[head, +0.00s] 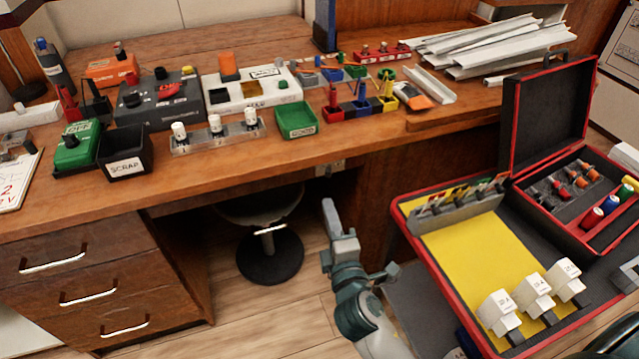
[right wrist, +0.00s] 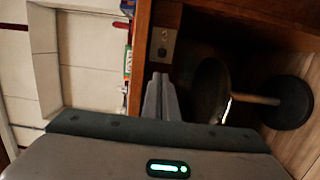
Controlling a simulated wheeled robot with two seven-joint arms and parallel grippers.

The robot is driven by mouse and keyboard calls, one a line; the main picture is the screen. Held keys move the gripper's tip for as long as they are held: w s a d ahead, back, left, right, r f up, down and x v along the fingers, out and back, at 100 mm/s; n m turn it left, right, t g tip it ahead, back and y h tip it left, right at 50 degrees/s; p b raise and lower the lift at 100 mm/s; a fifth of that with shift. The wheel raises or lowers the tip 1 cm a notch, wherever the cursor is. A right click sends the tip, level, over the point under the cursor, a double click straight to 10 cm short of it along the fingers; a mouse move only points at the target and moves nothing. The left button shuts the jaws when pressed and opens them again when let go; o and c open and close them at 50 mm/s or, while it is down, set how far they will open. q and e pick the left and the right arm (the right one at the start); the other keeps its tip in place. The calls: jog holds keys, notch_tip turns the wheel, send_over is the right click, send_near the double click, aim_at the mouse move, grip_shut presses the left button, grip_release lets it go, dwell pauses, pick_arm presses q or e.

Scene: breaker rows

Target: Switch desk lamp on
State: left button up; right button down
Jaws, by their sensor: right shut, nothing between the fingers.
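I cannot make out a desk lamp for certain in either view. A small metal plate (head: 330,168) is on the desk front below the top, right of the knee space. It also shows in the right wrist view (right wrist: 162,46), with small dark details too small to read. My right gripper (head: 328,206) is shut and empty, its fingers pointing up toward the desk front, in front of the knee space. In the right wrist view its fingers (right wrist: 161,84) are together, with the plate beyond their tips. My left gripper is not in view.
The wooden desk (head: 225,170) carries several coloured boxes, bins and a green bin (head: 297,120). A stool (head: 270,255) stands under it. An open red-edged case (head: 548,120) and yellow mat (head: 475,255) with white breakers are right of my arm.

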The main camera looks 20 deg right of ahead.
aim_at(328, 173)
jog(key=shift+w, duration=0.15)
jog(key=shift+w+d, duration=0.2)
jog(key=shift+w, duration=1.4)
jog(key=shift+w+d, duration=0.25)
jog(key=shift+w, duration=1.4)
jog(key=shift+w+d, duration=0.2)
jog(key=shift+w, duration=1.4)
